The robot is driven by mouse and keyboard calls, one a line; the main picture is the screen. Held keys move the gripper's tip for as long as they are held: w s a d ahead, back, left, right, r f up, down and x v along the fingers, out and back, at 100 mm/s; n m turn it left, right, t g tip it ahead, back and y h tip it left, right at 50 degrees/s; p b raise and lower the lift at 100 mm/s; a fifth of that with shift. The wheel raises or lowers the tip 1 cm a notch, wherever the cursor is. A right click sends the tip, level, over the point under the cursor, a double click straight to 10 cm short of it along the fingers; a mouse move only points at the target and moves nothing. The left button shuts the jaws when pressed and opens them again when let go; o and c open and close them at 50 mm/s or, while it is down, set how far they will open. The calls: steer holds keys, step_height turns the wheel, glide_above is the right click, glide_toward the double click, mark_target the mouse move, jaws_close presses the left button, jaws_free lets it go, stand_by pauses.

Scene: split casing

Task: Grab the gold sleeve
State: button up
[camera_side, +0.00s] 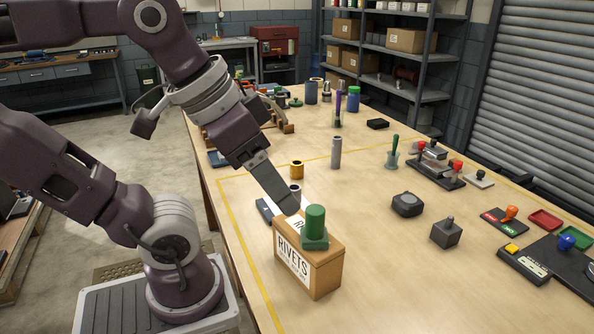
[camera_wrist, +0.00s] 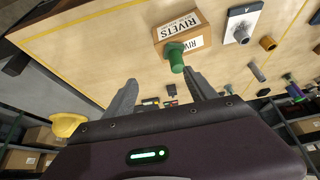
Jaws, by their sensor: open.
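The gold sleeve (camera_side: 297,169) stands upright on the table, a short ring-like cylinder behind the rivets box in the side view. In the wrist view the gold sleeve (camera_wrist: 268,43) is at the upper right, outside the span of my fingers. My gripper (camera_wrist: 160,80) is open, with its two fingers well apart and nothing held. In the side view my gripper (camera_side: 290,207) points down beside the green cylinder, nearer the camera than the sleeve. One finger hides the other there.
A rivets box (camera_side: 310,268) carries a green flanged cylinder (camera_side: 315,222) close to my fingertips. A dark plate (camera_side: 266,209) with a grey cylinder (camera_side: 295,191) lies between box and sleeve. A tall grey cylinder (camera_side: 336,152) stands right of the sleeve.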

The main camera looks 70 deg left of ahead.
steer(key=w+a+r+n+g+y, duration=0.2)
steer(key=w+a+n, duration=0.4)
steer(key=w+a, duration=0.3)
steer(key=n+g+y, duration=0.5)
steer(key=n+y, duration=0.6)
steer(key=n, duration=0.2)
glide_above(301, 168)
steer(key=d, duration=0.5)
steer(key=f, duration=0.1)
steer(key=shift+n, duration=0.3)
steer(key=f, duration=2.4)
steer(key=shift+w+a, duration=0.15)
steer(key=shift+a, duration=0.2)
steer(key=x, duration=0.6)
steer(key=shift+a, duration=0.55)
jaws_close()
